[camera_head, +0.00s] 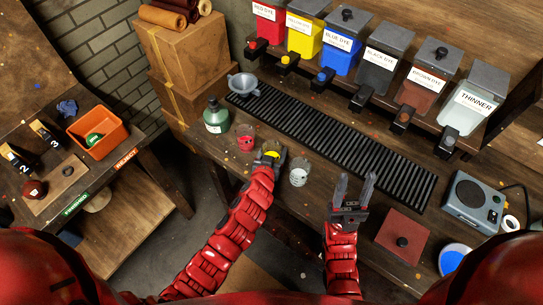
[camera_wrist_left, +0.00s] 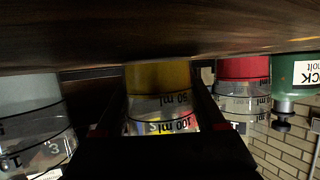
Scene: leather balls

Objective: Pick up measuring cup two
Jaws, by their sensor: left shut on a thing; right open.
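A clear measuring cup with yellow liquid (camera_head: 271,147) is the middle one of three cups at the table's front edge. My left gripper (camera_head: 270,158) is shut on it from the front. In the left wrist view, which looks upside down, this cup (camera_wrist_left: 158,85) sits between my dark fingers, with a 100 ml mark. I cannot tell whether its base touches the table. A cup with red liquid (camera_head: 245,143) stands to its left, and a cup with pale grey content (camera_head: 299,173) to its right. My right gripper (camera_head: 355,186) is open and empty.
Dye dispensers line the back. A red-brown plate (camera_head: 402,236) lies to the right. An orange bin (camera_head: 97,132) is on the left side table.

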